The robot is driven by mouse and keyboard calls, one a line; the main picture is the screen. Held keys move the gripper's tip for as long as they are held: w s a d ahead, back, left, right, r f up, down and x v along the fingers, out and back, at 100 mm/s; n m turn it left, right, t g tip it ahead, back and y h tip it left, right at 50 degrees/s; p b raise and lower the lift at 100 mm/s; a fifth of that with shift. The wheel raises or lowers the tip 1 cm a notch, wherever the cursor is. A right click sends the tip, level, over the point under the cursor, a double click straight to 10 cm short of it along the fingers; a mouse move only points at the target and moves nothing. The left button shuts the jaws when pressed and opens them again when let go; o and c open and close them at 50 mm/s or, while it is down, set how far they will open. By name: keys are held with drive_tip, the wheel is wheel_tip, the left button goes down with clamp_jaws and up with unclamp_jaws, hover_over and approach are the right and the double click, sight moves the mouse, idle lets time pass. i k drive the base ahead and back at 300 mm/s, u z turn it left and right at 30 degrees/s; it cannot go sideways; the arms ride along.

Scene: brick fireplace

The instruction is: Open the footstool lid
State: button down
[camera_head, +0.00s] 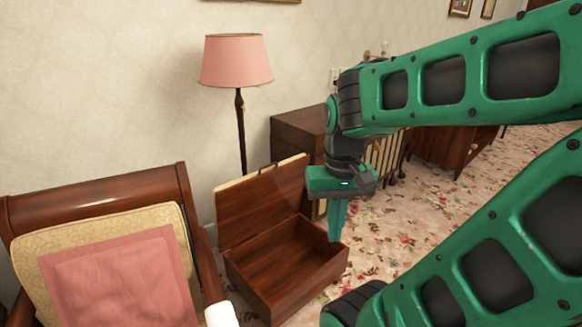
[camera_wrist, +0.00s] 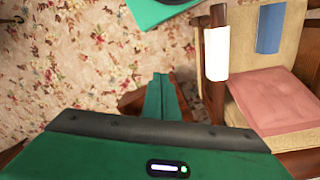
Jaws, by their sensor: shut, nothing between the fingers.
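The footstool (camera_head: 308,287) is a dark reddish-brown wooden box in the middle of the head view. Its lid (camera_head: 262,203) stands raised on the far side, leaning back, with a pale padded edge at its top. The box's inside shows and looks empty. My gripper (camera_head: 336,238) points down over the right part of the box, its fingers together with nothing between them. In the head view its tips overlap the box's right rim; I cannot tell whether they touch. In the wrist view the shut fingers (camera_wrist: 163,92) hide most of the box, and brown wood shows beside them.
An armchair (camera_head: 95,203) with a pink cushion (camera_head: 118,280) stands close at left. A floor lamp (camera_head: 240,115) and a wooden cabinet (camera_head: 298,133) stand behind the footstool, near the wall. Open flowered carpet (camera_head: 385,240) lies to the right.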

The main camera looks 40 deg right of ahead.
sight(245, 206)
drive_tip(key=u, duration=0.05)
drive_tip(key=k, duration=0.95)
drive_tip(key=z, duration=0.85)
drive_tip(key=i, duration=2)
drive_tip(key=u, duration=0.2)
